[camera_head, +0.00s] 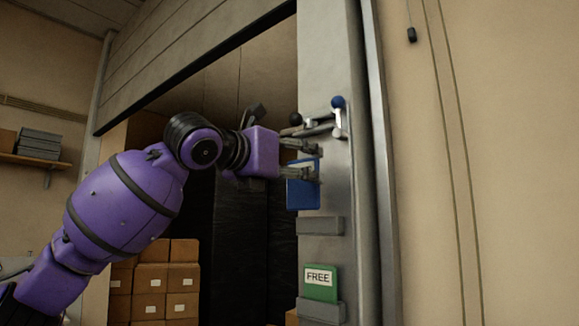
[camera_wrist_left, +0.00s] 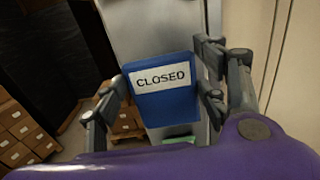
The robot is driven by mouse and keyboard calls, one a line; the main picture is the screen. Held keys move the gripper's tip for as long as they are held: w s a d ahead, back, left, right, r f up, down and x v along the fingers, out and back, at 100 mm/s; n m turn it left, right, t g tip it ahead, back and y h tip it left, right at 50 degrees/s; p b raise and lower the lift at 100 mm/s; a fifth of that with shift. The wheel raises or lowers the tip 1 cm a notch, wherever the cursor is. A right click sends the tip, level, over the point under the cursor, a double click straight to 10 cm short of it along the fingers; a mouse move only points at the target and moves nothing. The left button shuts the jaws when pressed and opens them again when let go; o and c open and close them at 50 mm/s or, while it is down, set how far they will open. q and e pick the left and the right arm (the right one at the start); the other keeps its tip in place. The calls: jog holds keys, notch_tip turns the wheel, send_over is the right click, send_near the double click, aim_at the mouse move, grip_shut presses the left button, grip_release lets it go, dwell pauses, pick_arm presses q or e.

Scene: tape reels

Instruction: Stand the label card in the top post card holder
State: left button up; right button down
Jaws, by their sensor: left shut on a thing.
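The label card (camera_head: 303,196) is a blue plate hanging upright in my left gripper (camera_head: 314,162). In the left wrist view the card (camera_wrist_left: 166,108) shows a white label reading CLOSED, between the fingers of my left gripper (camera_wrist_left: 162,92). The gripper is shut on the card's upper part. The top post card holder (camera_head: 320,226) is a grey pocket on the metal post (camera_head: 322,250). The card's lower edge is a little above this holder and slightly left of its middle. The holder appears empty. My right gripper is not in view.
A lower holder (camera_head: 321,312) on the post carries a green FREE card (camera_head: 320,283). A lever with a blue knob (camera_head: 338,102) sits on the post just above my gripper. Stacked cartons (camera_head: 168,279) stand at the left behind the doorway.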

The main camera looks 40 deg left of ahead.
pick_arm(q)
jog(key=shift+w+a+f, duration=0.1)
jog(key=shift+w+f, duration=0.55)
jog(key=shift+w, duration=0.35)
jog(key=shift+w+a+f, duration=0.1)
jog(key=shift+w+f, duration=0.5)
jog(key=shift+w, duration=0.45)
jog(key=shift+w+a+f, duration=0.1)
jog(key=shift+w+f, duration=0.55)
jog(key=shift+w, duration=0.35)
jog(key=o, duration=1.2)
jog(key=shift+o, duration=0.2)
jog(key=s+d, duration=0.1)
jog(key=s, duration=1.1)
jog(key=shift+d, duration=0.15)
jog(key=shift+f, duration=0.1)
